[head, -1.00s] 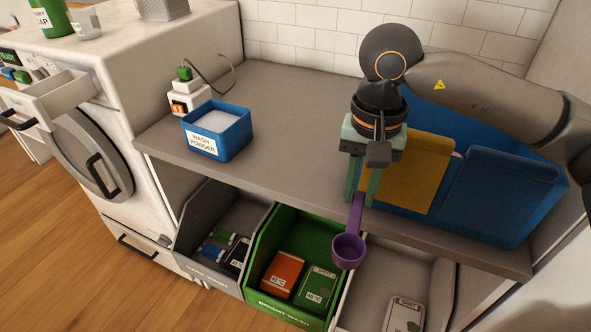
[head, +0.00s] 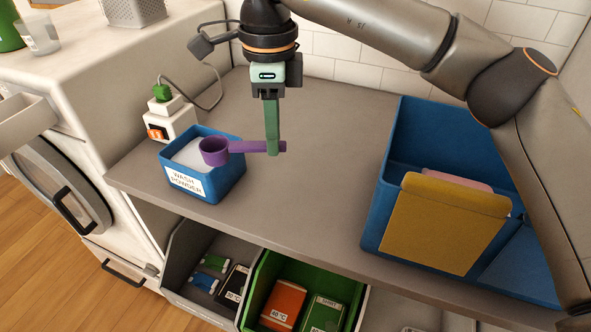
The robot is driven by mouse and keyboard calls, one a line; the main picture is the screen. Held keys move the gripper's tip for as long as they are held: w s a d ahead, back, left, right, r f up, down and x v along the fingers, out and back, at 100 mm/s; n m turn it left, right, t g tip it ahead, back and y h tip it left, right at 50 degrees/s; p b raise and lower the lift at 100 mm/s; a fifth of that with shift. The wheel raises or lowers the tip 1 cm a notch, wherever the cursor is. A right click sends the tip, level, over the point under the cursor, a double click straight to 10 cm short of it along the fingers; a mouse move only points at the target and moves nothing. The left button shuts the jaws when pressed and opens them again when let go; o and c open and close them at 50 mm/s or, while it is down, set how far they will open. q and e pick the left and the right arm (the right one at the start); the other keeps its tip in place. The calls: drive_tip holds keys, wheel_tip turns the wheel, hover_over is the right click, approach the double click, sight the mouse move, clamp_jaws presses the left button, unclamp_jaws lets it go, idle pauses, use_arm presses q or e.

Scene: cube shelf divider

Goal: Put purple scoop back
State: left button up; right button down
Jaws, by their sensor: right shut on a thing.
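The purple scoop (head: 216,151) is held level by its handle, with its cup to the left. My right gripper (head: 273,150) is shut on the handle's right end. The scoop's cup overlaps the right part of the blue wash powder box (head: 221,183) in the head view and appears to be above its rim. The box is open and holds white powder (head: 190,156). Whether the cup touches the powder or the rim, I cannot tell. My left gripper is not in view.
A white socket block (head: 172,122) with a green plug and cable stands behind the box. Grey and green bins (head: 262,276) sit below the counter (head: 310,205), whose middle is clear.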

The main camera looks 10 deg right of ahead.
drive_tip(key=d+f, duration=0.3)
drive_tip(key=d, duration=0.1)
drive_tip(key=w+d+f, duration=0.1)
drive_tip(key=d+f, duration=0.1)
drive_tip(key=d, duration=0.2)
drive_tip(key=w+d+f, duration=0.1)
drive_tip(key=d+f, duration=0.2)
drive_tip(key=d, duration=0.1)
drive_tip(key=shift+w+d+f, duration=0.15)
drive_tip(key=shift+d+f, duration=0.15)
drive_tip(key=shift+d, duration=0.05)
drive_tip(key=shift+d+f, duration=0.25)
drive_tip(key=shift+f, duration=0.1)
drive_tip(key=shift+w+d+f+p, duration=0.1)
drive_tip(key=shift+d+f+p, duration=0.1)
drive_tip(key=shift+f, duration=0.7)
drive_tip(key=shift+d+f+p, duration=0.1)
drive_tip(key=shift+f+p, duration=0.05)
drive_tip(key=shift+f, duration=0.75)
drive_tip(key=shift+f, duration=0.1)
drive_tip(key=c, duration=0.7)
unclamp_jaws()
drive_tip(key=shift+c, duration=0.2)
wheel_tip(320, 180, up, 12)
